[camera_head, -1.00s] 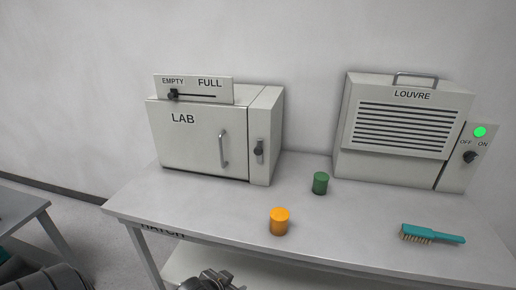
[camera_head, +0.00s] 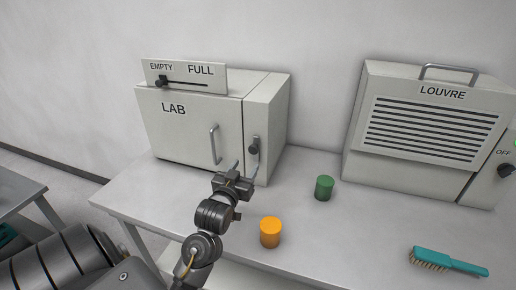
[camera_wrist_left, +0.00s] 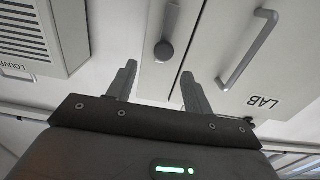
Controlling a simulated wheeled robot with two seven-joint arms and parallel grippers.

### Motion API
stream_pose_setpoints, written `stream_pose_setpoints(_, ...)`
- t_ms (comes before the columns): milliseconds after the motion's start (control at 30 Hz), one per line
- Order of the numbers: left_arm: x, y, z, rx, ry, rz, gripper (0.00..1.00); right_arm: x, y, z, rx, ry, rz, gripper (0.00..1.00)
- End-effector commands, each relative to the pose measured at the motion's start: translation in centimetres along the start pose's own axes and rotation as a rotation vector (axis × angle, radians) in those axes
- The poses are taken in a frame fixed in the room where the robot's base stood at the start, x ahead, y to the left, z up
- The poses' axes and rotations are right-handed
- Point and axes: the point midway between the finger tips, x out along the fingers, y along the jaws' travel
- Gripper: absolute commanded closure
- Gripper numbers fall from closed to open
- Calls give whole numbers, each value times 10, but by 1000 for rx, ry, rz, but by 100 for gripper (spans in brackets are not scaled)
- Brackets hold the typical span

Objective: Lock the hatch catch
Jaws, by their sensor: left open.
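My left gripper (camera_head: 246,171) is open and empty in front of the LAB cabinet (camera_head: 185,130). A dark knob on a short lever (camera_head: 253,147) is on the narrow panel right of the cabinet door; it may be a catch. In the left wrist view this knob (camera_wrist_left: 164,50) lies ahead of and between my spread fingertips (camera_wrist_left: 158,72), apart from them. The door's bar handle (camera_head: 215,145) is just left of my gripper. No HATCH label shows now, so I cannot tell which part is the hatch catch. My right gripper is not in view.
An orange cylinder (camera_head: 270,232) stands right of my left wrist and a green cylinder (camera_head: 324,188) stands behind it. A teal brush (camera_head: 448,262) lies at the right. The LOUVRE unit (camera_head: 430,130) is behind. The table (camera_head: 350,235) is clear between them.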

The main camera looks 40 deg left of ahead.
Motion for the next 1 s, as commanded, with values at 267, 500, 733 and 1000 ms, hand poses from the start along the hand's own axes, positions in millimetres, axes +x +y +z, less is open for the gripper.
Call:
stream_pose_setpoints(267,39,-6,-3,1,-1,-9,49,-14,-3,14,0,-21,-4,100)
stream_pose_setpoints(500,82,-5,-2,1,-1,-7,49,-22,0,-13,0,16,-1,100)
stream_pose_setpoints(733,102,-3,0,0,-2,-5,49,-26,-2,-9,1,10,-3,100)
stream_pose_setpoints(1000,105,-3,1,0,-2,-4,49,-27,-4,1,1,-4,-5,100)
